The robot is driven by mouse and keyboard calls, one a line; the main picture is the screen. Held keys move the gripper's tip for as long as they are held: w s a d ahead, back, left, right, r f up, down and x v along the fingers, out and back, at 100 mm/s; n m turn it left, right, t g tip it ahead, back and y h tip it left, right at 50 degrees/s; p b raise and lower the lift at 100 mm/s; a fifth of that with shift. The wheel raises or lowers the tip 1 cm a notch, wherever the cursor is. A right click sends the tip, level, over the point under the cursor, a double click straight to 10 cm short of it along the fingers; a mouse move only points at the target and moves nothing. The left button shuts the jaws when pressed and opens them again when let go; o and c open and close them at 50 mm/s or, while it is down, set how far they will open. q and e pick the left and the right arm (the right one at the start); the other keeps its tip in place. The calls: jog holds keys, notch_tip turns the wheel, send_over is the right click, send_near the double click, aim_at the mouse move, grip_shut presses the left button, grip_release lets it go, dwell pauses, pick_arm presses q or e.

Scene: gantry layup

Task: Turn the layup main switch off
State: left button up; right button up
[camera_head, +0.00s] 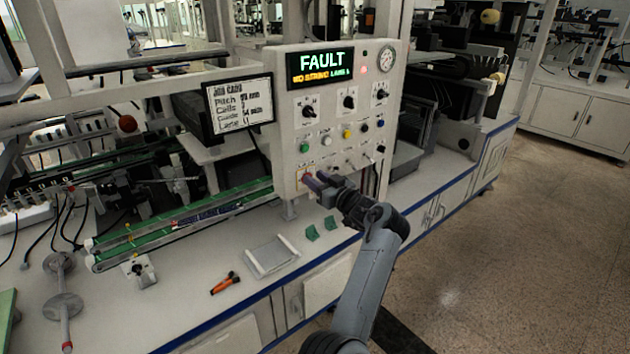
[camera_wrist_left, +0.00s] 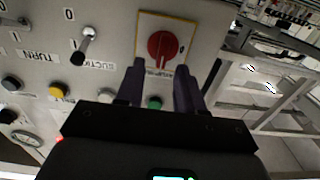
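The main switch, a red rotary knob on a yellow-edged plate (camera_wrist_left: 165,47), shows in the left wrist view. In the head view it is at the control panel's lower left, largely hidden by my left gripper (camera_head: 313,182). That gripper's two dark fingers (camera_wrist_left: 160,82) are apart in the left wrist view, with nothing between them. Their tips lie just below the knob in that picture; I cannot tell whether they touch the panel. The panel's display (camera_head: 321,65) reads FAULT in green. My right gripper is in neither view.
The white control panel (camera_head: 284,125) carries several knobs and buttons, including a green button (camera_head: 304,148) above the switch. A job card (camera_head: 239,104) hangs at its left. Below are a small tray (camera_head: 271,257), green pieces (camera_head: 312,233) and an orange-black tool (camera_head: 225,284) on the bench.

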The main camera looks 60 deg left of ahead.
pick_arm(q)
jog(key=shift+a, duration=0.55)
jog(key=shift+c, duration=0.4)
grip_shut()
jog(key=shift+s+n, duration=0.1)
jog(key=shift+n, duration=0.2)
jog(key=shift+s+d+f+n+b, duration=0.1)
jog(key=shift+s+f+n+b, duration=0.2)
jog(key=shift+n+b, duration=2)
jog(key=shift+s+a+f+n+b, duration=0.2)
jog(key=shift+n+b, duration=0.75)
jog(key=shift+n, duration=2.55)
jog(key=shift+s+d+f+n+b, duration=0.2)
jog(key=shift+s+f+n+b, duration=0.2)
jog(key=shift+n+b, duration=1.9)
jog(key=shift+n+p, duration=0.65)
jog(key=shift+n, duration=0.05)
